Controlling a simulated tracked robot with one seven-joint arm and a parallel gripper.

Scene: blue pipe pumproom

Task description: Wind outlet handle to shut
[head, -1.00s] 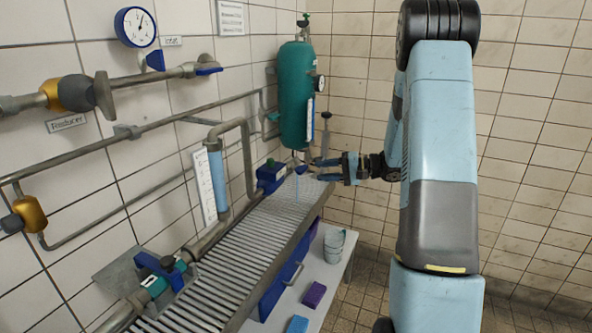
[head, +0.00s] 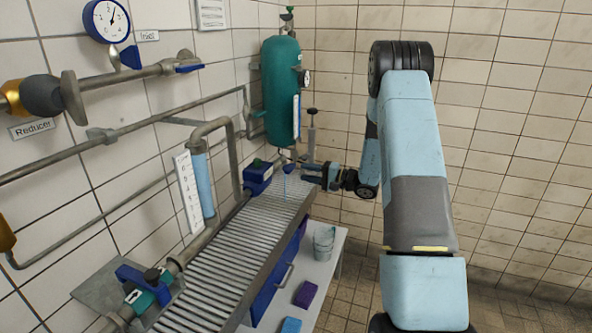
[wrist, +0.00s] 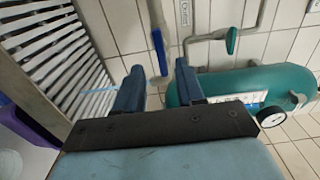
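The outlet handle is a slim blue lever (wrist: 158,52) hanging from a grey pipe below the "Outlet" label (wrist: 185,14) in the wrist view. In the head view a small blue handle (head: 289,168) shows under the teal tank, just left of my gripper (head: 310,172). In the wrist view my gripper (wrist: 160,67) is open, with one finger on each side of the lever in the picture. Gaps show on both sides, so the fingers are not closed on it. I cannot tell how deep the lever sits between them.
The teal tank (head: 281,90) stands close behind the gripper, with a gauge on its side. A slatted grating (head: 215,255) runs below. A blue valve (head: 259,176) sits to the left. A shelf (head: 322,271) holds a bucket (head: 324,241) and a purple block (head: 305,294).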

